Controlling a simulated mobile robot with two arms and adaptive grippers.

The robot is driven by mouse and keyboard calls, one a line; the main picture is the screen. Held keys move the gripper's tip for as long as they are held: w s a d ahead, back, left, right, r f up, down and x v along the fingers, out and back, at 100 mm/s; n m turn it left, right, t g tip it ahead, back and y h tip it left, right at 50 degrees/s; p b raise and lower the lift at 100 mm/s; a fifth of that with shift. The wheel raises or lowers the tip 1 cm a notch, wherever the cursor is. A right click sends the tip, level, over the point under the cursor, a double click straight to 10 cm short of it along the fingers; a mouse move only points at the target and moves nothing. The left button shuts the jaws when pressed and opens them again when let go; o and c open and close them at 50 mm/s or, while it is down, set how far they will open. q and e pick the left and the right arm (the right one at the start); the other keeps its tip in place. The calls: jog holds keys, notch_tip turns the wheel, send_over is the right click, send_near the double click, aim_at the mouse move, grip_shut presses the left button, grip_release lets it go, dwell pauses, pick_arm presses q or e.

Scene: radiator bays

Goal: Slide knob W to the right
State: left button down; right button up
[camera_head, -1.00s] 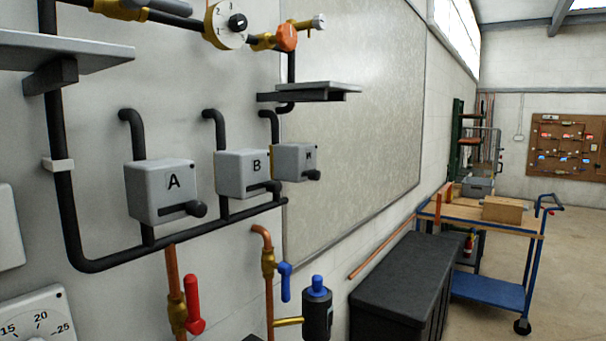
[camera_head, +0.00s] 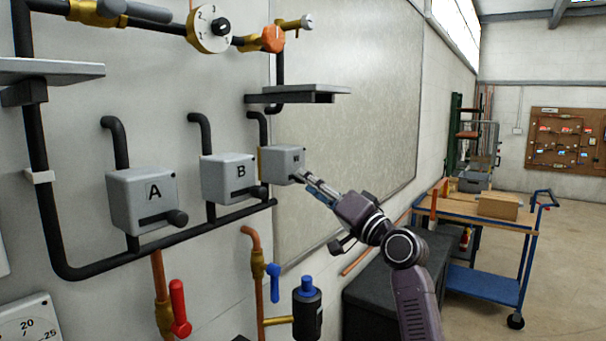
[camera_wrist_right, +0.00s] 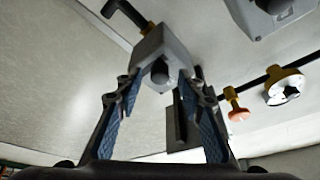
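The grey box labelled W (camera_head: 277,163) is on the wall, and its dark knob (camera_head: 298,177) sits low near the box's right side. In the right wrist view the box (camera_wrist_right: 168,45) and the round end of the knob (camera_wrist_right: 159,71) are ahead, between my fingers. My right gripper (camera_head: 308,184) is at the knob in the head view. Its blue-padded fingers (camera_wrist_right: 160,88) are open, one on each side of the knob, with no clear contact. The slot of box W is largely hidden. My left gripper is not in view.
Boxes A (camera_head: 142,200) and B (camera_head: 228,178) with similar knobs stand left of W. A small shelf (camera_head: 300,92) juts out above W. A black pipe (camera_head: 180,240) runs below the boxes. A dark cabinet (camera_head: 385,290) and a blue cart (camera_head: 490,280) stand to the right.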

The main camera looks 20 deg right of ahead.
jog(key=shift+p+x, duration=0.35)
jog(key=shift+x, duration=1.1)
grip_shut()
